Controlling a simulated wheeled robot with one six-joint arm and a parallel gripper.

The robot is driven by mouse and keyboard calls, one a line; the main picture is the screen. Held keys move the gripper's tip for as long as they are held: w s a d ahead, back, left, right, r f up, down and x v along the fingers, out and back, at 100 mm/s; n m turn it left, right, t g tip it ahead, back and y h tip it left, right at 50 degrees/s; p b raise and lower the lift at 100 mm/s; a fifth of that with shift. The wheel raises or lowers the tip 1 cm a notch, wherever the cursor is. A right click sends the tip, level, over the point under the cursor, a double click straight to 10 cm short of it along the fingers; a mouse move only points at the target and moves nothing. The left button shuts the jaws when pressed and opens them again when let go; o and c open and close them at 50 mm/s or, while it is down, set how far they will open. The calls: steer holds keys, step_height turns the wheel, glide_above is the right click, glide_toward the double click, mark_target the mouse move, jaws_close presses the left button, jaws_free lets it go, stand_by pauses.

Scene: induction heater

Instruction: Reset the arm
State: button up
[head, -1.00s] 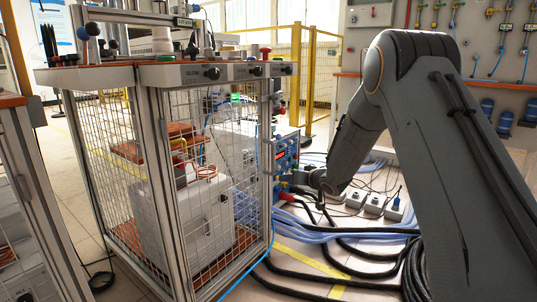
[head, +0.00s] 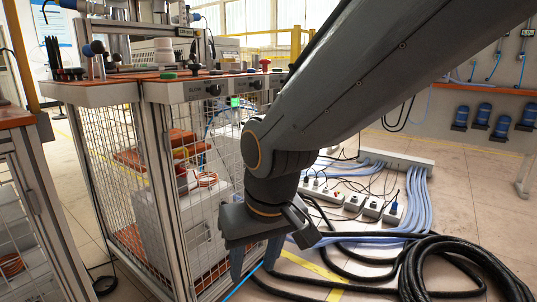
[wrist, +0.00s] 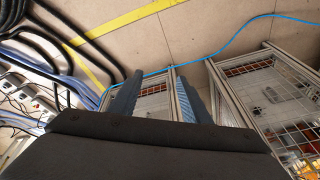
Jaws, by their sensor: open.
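My gripper (head: 254,262) hangs in front of the right side of the caged induction heater cabinet, pointing down toward the floor. In the wrist view its two blue-grey fingers (wrist: 158,95) stand apart with nothing between them. The arm reaches in from the upper right of the head view. It hides part of the cabinet's right side.
The cabinet (head: 158,150) has mesh walls and a control panel (head: 213,88) with knobs. Power strips (head: 350,204) and blue hoses (head: 418,205) lie behind the arm. Thick black cables (head: 455,262) coil on the floor at right. Open floor (head: 460,170) shows beyond.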

steer(key=s+d+n+g, duration=0.1)
steer(key=s+n+g, duration=0.1)
steer(key=s, duration=1)
steer(key=d+r+m+p, duration=0.2)
steer(key=d+r+p, duration=0.5)
steer(key=p, duration=0.6)
steer(key=d+r+m+h+p, duration=0.1)
steer(key=d+r+m+p, duration=0.1)
steer(key=d+r+p, duration=0.5)
steer(key=d+r+m+p, duration=0.3)
steer(key=d+r+p, duration=0.4)
steer(key=r+p, duration=0.8)
steer(key=p, duration=0.3)
steer(key=shift+r+h+p, duration=0.15)
steer(key=shift+h+p, duration=0.15)
steer(key=shift+h, duration=0.1)
